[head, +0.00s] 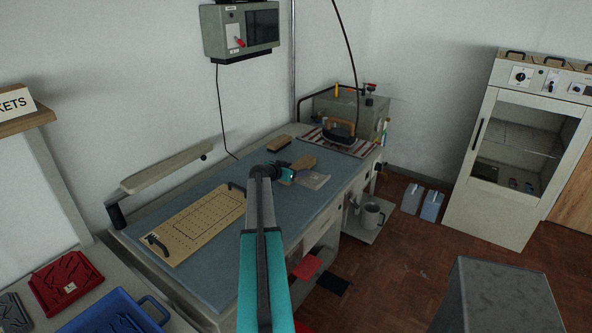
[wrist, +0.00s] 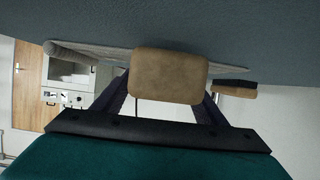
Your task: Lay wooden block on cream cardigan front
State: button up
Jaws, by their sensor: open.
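The cream cardigan front (head: 315,181) lies flat beside my gripper (head: 288,173) in the head view. It also shows as a thin pale strip (wrist: 112,54) in the wrist view. I cannot tell whether the block touches the cloth.
A dark-and-tan brush (head: 279,143) lies behind the block. An iron (head: 340,131) stands on a striped mat at the far right. A tan perforated board (head: 198,225) lies at the left, near a sleeve board (head: 167,169). Bare table lies between.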

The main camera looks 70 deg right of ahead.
jog(key=shift+r, duration=0.1)
jog(key=shift+w+a+r, duration=0.1)
jog(key=shift+a, duration=0.35)
jog(key=shift+b+v, duration=1.85)
jog(key=shift+v, duration=3.65)
jog(key=shift+r, duration=0.15)
